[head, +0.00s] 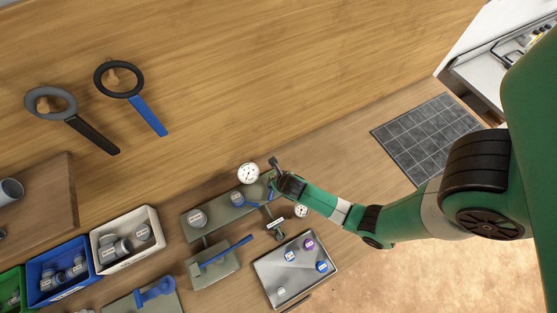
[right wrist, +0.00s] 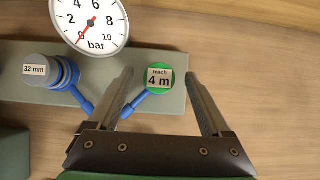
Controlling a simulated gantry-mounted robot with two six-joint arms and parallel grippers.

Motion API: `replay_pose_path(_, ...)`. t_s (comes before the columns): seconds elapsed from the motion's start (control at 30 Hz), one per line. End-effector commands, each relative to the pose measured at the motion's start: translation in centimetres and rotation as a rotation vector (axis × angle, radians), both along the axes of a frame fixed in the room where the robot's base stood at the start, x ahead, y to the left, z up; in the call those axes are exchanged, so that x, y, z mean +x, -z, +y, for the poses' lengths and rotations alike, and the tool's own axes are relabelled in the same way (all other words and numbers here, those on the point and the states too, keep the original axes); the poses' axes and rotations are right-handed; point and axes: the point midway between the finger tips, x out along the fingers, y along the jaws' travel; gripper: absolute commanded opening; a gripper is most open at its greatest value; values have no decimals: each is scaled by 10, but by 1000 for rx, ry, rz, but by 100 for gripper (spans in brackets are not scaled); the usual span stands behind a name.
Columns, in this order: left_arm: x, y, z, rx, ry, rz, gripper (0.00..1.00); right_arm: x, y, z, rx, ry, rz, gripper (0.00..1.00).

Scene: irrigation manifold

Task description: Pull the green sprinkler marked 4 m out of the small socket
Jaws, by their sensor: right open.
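The green sprinkler marked 4 m (right wrist: 153,91) stands on the grey-green manifold block (right wrist: 120,62) in the right wrist view, its round labelled top facing the camera. The socket under it is hidden by its top. In the head view my right gripper covers its place. My right gripper (right wrist: 160,76) is open, with one finger to each side of the sprinkler, and a gap shows on both sides. In the head view the right gripper (head: 276,184) is over the right end of the block. My left gripper is not in view.
Beside the sprinkler are a blue lever (right wrist: 134,104), a grey 32 mm cap (right wrist: 36,70) and a pressure gauge (right wrist: 90,22) reading near 0. A metal tray (head: 268,268) with several small parts lies in front. White (head: 103,238) and blue (head: 35,271) bins stand left.

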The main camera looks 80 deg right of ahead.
Motion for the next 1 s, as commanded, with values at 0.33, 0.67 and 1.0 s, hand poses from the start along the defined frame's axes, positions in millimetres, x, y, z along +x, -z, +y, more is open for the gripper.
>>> replay_pose_path(0.33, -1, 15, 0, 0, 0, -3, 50, 17, 34, -17, 0, -1, -1, 82)
replay_pose_path(0.67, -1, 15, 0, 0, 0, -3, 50, 17, 34, -17, -1, -1, -1, 68)
replay_pose_path(1.0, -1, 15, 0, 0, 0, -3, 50, 17, 34, -17, -1, -1, -1, 7)
